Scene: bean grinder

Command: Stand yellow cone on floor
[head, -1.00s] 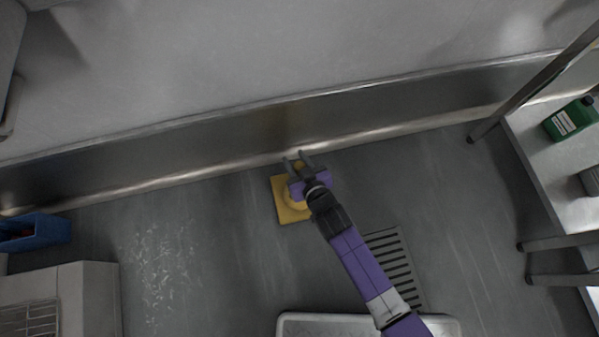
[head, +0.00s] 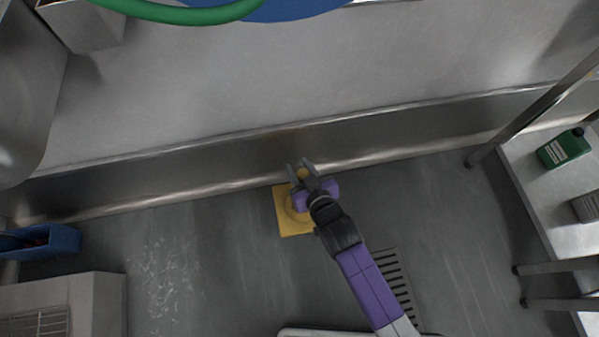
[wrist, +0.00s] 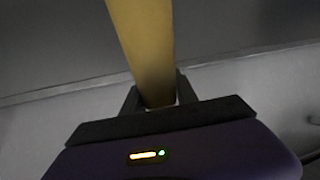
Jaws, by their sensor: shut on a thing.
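The yellow cone's square base (head: 283,222) shows in the head view beside and partly behind my gripper, close to the wall's foot. The cone's tip shows between the fingers. My gripper (head: 301,172) is shut on the cone. In the wrist view the yellow cone (wrist: 146,45) rises between the two dark fingers (wrist: 158,100) and runs out of the top of the picture. The cone looks upright, with its base on or very near the floor; I cannot tell whether it touches. My gripper hides part of the cone.
A metal wall skirting (head: 230,163) runs just behind the cone. A floor drain grate (head: 392,280) lies to the right. A blue bin (head: 50,243) is at the left, and a metal table (head: 535,185) with a green bottle (head: 565,149) at the right.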

